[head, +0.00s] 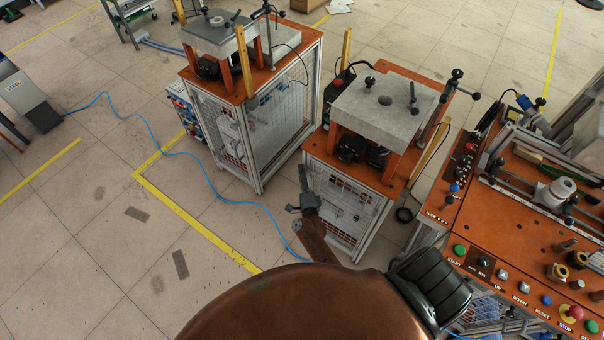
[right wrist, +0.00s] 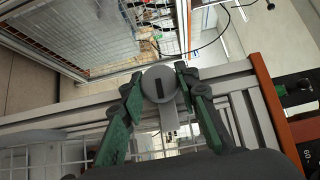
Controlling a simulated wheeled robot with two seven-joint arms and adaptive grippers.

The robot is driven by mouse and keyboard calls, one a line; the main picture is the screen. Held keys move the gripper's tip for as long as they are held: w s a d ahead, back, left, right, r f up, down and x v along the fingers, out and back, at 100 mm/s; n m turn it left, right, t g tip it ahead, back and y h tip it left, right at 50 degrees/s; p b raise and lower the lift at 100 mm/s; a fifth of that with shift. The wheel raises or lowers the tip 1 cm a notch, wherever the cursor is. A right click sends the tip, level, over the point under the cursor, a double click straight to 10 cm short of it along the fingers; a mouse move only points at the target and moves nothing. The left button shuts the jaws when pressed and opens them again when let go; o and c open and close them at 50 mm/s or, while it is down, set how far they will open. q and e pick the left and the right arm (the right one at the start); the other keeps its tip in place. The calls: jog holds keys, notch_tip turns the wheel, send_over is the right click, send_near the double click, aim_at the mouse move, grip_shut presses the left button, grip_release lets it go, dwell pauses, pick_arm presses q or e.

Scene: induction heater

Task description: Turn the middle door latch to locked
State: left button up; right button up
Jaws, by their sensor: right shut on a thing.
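The door latch (right wrist: 159,84) shows in the right wrist view as a round grey knob with a dark upright slot, on a grey aluminium frame bar. The green-padded fingers of my right gripper (right wrist: 158,92) stand on both sides of the knob, tips against it. In the head view my right gripper (head: 305,197) is at the left front edge of the middle cabinet (head: 346,212), by its mesh door. The latch cannot be made out there. My left gripper is not in view.
Another mesh cabinet (head: 255,130) with an orange top stands to the left. An orange control panel (head: 510,235) with buttons is at the right. A blue cable (head: 190,155) crosses the floor. The tiled floor at left is mostly clear.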

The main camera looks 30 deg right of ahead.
jog(key=shift+f, duration=0.1)
jog(key=o, duration=1.1)
jog(key=v, duration=0.8)
jog(key=shift+s+a+f, duration=0.1)
jog(key=shift+s+a, duration=0.05)
jog(key=shift+a, duration=0.05)
